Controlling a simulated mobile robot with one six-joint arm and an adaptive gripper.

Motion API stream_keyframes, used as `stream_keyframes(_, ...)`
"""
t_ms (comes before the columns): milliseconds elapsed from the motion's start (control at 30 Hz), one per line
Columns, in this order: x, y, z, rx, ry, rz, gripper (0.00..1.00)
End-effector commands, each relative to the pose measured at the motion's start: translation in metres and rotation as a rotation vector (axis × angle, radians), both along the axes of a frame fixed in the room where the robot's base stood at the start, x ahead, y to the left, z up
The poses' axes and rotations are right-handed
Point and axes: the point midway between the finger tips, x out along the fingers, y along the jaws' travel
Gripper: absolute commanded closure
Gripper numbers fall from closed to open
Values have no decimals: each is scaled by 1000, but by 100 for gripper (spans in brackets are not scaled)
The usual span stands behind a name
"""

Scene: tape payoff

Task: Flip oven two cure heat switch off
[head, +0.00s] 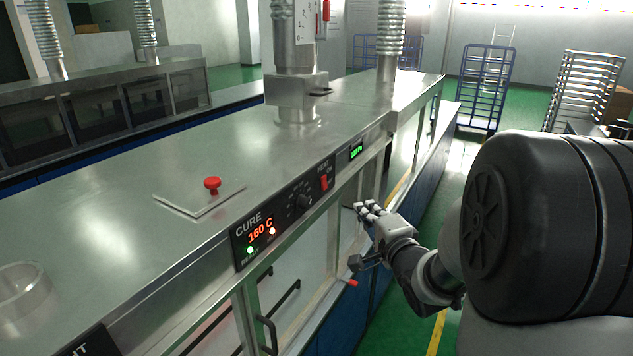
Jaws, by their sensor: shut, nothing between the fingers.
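The oven's black control panel (284,213) is on the front upper edge of the steel housing. It is marked CURE and reads 160 C in orange, with a green light and a red light below. A red switch (324,183) sits at the panel's right end under the word HEAT, beside a black knob (304,201). Whether the switch is up or down is too small to tell. My gripper (364,209) is shut and empty, to the right of and a little below the switch, apart from the panel. An oven number is not readable.
A red knob (212,184) stands on a plate on the steel top. A steel duct (296,95) rises behind the panel. Door handles (267,335) and a red-tipped lever (350,282) project from the front below. The green aisle at right is partly clear, with blue racks (484,88) farther back.

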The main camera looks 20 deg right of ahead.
Motion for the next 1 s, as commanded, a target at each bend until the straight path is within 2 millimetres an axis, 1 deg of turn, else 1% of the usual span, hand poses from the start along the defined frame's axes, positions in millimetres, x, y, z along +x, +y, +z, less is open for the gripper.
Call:
stream_keyframes(267, 0, 0, 0, 0, -1, 0, 100)
stream_keyframes(367, 4, 0, 0, -1, -1, 1, 100)
stream_keyframes(433, 11, -1, -1, -2, -1, 1, 100)
stream_keyframes(567, 32, -3, -3, -2, -2, 2, 100)
stream_keyframes(800, 84, -10, -8, -2, -1, 2, 100)
stream_keyframes(900, 103, -12, -9, -2, -2, 2, 100)
stream_keyframes(1000, 115, 1, -11, -1, -1, 4, 100)
